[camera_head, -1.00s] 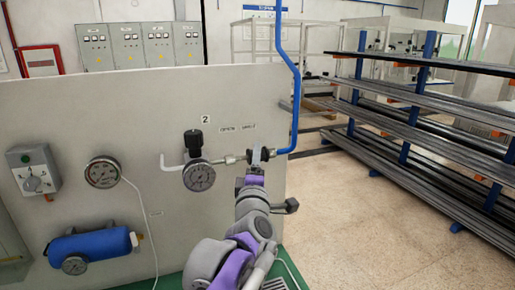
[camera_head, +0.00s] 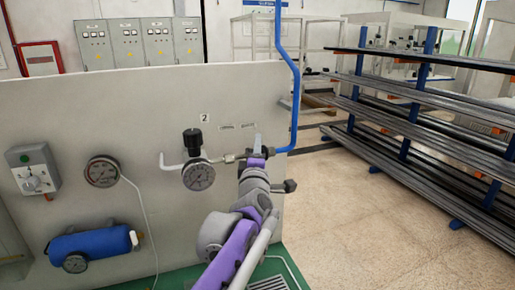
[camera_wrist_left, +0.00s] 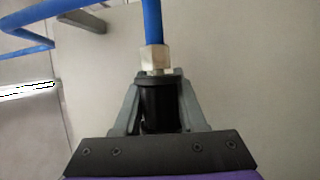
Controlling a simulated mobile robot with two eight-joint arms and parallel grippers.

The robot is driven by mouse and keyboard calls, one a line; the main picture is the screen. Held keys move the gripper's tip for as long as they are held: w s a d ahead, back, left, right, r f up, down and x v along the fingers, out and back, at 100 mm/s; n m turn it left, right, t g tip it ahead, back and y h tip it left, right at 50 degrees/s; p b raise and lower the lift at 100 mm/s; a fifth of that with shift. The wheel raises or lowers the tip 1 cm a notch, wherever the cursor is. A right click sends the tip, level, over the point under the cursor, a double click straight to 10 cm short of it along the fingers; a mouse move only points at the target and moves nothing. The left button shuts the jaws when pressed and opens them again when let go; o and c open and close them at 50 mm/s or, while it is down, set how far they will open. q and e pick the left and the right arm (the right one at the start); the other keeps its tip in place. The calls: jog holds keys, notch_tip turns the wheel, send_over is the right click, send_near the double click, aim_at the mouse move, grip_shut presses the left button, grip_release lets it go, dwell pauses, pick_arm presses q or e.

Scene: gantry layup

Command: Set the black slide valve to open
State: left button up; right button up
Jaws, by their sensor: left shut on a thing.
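The black slide valve (camera_wrist_left: 160,106) sits on the pipe line at the right edge of the grey panel. In the left wrist view its black body is between the two grey fingers, below a metal hex fitting (camera_wrist_left: 155,58) on the blue pipe. My left gripper (camera_wrist_left: 160,88) is shut on the valve. In the head view my left gripper (camera_head: 257,152) is at the right end of the short metal pipe and hides most of the valve. Which position the valve is in cannot be told. My right gripper is not in view.
Left of the valve are a gauge (camera_head: 198,176) and a black-knobbed regulator (camera_head: 193,140). The blue pipe (camera_head: 295,95) rises close to the gripper's right. Another gauge (camera_head: 102,171), a blue cylinder (camera_head: 90,245) and a switch box (camera_head: 33,169) are further left. Racks (camera_head: 420,125) stand beyond open floor.

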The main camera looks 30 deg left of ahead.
pick_arm(q)
grip_shut()
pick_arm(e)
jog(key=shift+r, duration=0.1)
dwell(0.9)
